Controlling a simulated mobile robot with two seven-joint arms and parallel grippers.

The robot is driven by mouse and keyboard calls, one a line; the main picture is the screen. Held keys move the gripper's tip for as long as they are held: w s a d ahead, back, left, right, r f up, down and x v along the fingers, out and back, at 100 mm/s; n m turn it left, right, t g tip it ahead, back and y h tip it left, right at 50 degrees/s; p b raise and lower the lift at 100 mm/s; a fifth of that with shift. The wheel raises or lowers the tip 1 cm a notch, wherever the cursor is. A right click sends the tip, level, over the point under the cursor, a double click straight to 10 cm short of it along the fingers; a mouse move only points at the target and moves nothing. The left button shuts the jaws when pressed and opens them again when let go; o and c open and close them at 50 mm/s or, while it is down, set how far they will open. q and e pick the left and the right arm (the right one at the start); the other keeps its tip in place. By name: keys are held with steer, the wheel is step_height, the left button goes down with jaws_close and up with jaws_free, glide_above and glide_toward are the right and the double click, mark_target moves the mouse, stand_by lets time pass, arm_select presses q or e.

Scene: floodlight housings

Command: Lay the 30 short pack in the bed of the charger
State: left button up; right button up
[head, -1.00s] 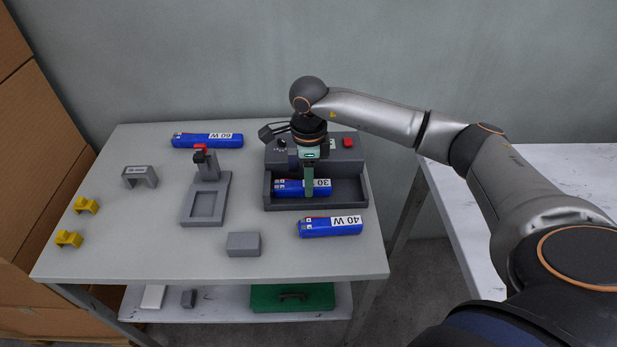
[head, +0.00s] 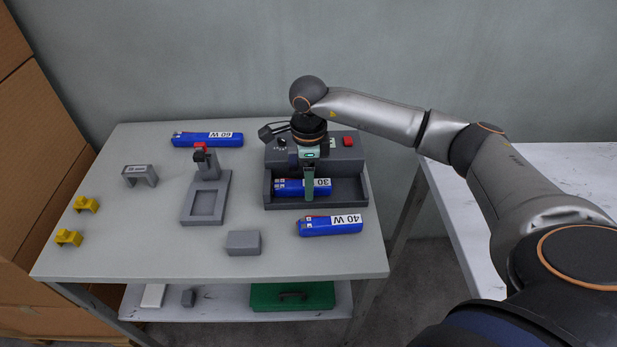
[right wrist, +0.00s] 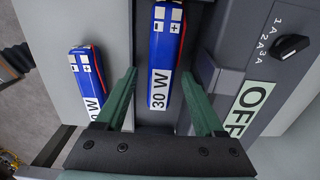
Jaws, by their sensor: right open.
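The blue 30 W pack (head: 291,188) lies in the bed of the grey charger (head: 357,192), toward the bed's left part. Its label reads 30 W in the right wrist view (right wrist: 165,65). My right gripper (head: 309,197) reaches down over the bed from above. In the right wrist view its two green fingers (right wrist: 160,95) are open, one on each side of the pack, with a gap to it. The charger's dial side with an OFF display (right wrist: 252,105) is beside the right finger. My left gripper is not in view.
A blue 40 W pack (head: 330,226) lies in front of the charger, and a 60 W pack (head: 207,140) lies at the back left. A grey stand (head: 206,205), a grey block (head: 243,243) and yellow brackets (head: 68,238) stand on the table (head: 150,245).

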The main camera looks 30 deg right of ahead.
steer(key=shift+w+r, duration=0.1)
steer(key=shift+r, duration=0.65)
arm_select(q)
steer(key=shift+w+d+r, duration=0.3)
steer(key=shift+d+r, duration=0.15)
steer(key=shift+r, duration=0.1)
arm_select(e)
step_height(320, 180, up, 11)
